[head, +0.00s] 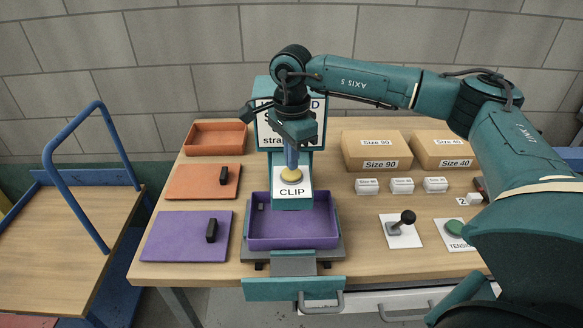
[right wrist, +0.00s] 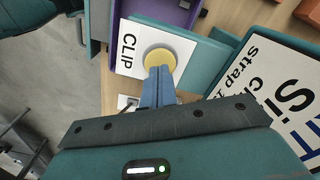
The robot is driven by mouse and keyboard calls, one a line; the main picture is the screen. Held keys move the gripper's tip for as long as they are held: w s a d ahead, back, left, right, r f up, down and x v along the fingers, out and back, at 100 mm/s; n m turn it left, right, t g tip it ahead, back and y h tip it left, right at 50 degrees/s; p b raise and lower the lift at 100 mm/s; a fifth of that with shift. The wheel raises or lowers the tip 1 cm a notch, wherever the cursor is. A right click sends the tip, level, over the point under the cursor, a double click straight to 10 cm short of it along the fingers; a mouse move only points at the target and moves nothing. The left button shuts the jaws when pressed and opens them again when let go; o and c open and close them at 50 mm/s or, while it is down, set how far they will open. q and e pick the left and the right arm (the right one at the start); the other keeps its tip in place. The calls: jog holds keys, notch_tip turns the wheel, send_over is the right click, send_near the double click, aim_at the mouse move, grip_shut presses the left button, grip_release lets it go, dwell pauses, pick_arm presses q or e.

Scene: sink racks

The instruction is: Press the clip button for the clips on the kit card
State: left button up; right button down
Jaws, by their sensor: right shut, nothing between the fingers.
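The yellow clip button (head: 291,175) sits on a white plate marked CLIP (head: 292,192) on the teal machine; the button also shows in the right wrist view (right wrist: 159,60). My right gripper (head: 291,166) points down with its blue fingers shut and empty. Its tips are at the button and appear to touch it; the right wrist view shows the fingers (right wrist: 158,84) over the button's near edge. The kit card (head: 318,130) stands upright behind, largely hidden by my gripper; part of its text shows in the right wrist view (right wrist: 275,95). My left gripper is not in view.
A purple tray (head: 292,242) sits under the CLIP plate. A black-knobbed lever (head: 404,228) and a green TENSION button (head: 456,228) are at right. Labelled cardboard boxes (head: 377,150) and small white boxes stand behind. Orange and purple lids lie at left beside a blue cart (head: 60,240).

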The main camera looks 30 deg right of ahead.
jog(key=shift+f+b, duration=0.65)
jog(key=shift+f, duration=0.25)
dwell(0.8)
jog(key=shift+r+p, duration=0.6)
jog(key=shift+r, duration=0.35)
jog(key=shift+f+b, duration=0.65)
jog(key=shift+f, duration=0.3)
dwell(0.3)
jog(key=shift+r+p, duration=0.65)
jog(key=shift+r, duration=0.3)
jog(key=shift+f+b, duration=0.8)
jog(key=shift+f, duration=0.3)
jog(key=shift+r, duration=0.2)
jog(key=shift+r+p, duration=0.75)
jog(key=shift+r, duration=0.1)
